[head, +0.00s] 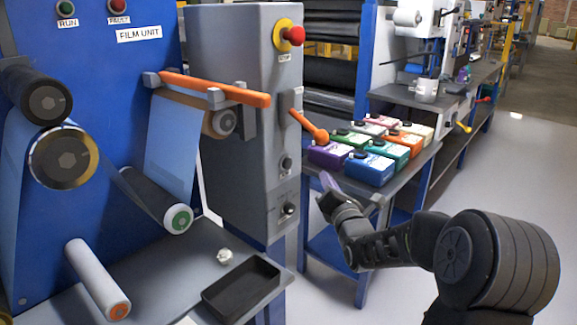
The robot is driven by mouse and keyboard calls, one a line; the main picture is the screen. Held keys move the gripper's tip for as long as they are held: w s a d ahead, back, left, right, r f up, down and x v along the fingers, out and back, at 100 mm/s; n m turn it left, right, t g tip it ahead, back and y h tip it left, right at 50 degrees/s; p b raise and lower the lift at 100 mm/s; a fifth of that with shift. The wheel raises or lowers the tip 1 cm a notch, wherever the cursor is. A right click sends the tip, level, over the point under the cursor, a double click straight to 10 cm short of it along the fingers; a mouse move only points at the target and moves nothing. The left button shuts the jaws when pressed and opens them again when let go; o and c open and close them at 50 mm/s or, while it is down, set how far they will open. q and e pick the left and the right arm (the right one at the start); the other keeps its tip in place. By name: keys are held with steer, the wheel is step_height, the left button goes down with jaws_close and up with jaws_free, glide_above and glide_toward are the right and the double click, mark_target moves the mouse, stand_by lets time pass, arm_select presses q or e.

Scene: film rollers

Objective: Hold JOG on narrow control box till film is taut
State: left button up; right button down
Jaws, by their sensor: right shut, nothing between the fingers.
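The narrow grey control box (240,110) stands right of the blue film unit (140,70). Its right-hand face carries a red stop button (296,36) on yellow, an orange-handled lever (308,125), a round dark button (287,165) and a small knob (288,209). Their labels are too small to read, so I cannot tell which is JOG. Pale blue film (172,145) runs over the rollers; its tautness is unclear. My right gripper (328,182) is shut and empty, right of the box's lower controls and apart from them. My left gripper is out of view.
An orange bar (210,88) juts across the film unit's front. A black tray (240,288) sits on the grey ledge below. A side table (400,185) with several coloured boxes stands behind my right gripper. Floor at right is clear.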

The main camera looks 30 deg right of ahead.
steer(key=shift+w, duration=0.1)
steer(key=p, duration=0.1)
glide_toward(288, 163)
steer(key=w+d, duration=0.4)
steer(key=w, duration=0.1)
steer(key=shift+d+r, duration=0.25)
steer(key=shift+d, duration=0.05)
stand_by(1.8)
steer(key=shift+w+a, duration=0.15)
steer(key=shift+w, duration=0.2)
